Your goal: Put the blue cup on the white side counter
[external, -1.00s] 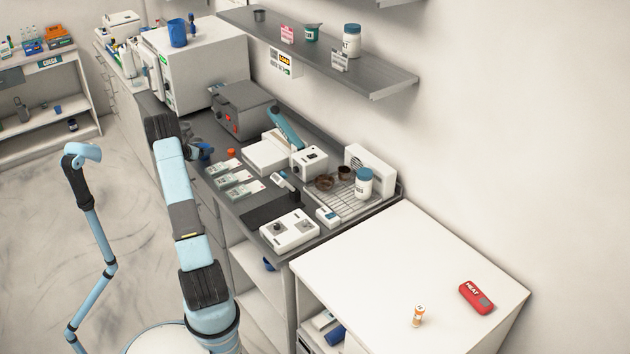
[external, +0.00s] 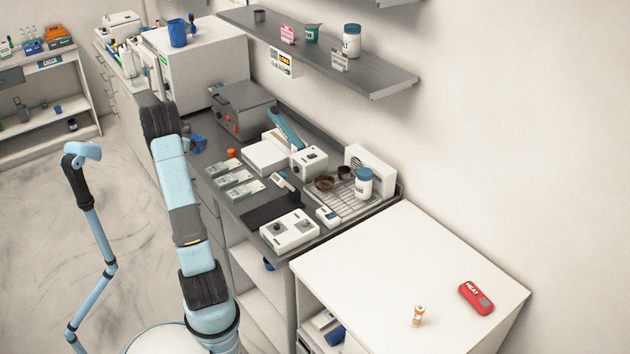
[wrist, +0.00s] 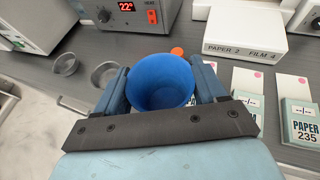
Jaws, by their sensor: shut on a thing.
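The blue cup (wrist: 160,84) is between the two fingers of my gripper (wrist: 164,92) in the wrist view, with its open mouth facing the camera. My gripper is shut on it. In the external view the cup (external: 197,143) shows only in part behind my dark wrist, over the left edge of the dark counter. I cannot tell how far it is above the surface. The white side counter (external: 375,265) stands at the lower right, well apart from my gripper.
The dark counter holds a grey heater box (external: 238,108), paper packets (external: 232,179), white devices and a wire rack (external: 345,203). A shelf (external: 330,55) overhangs the back.

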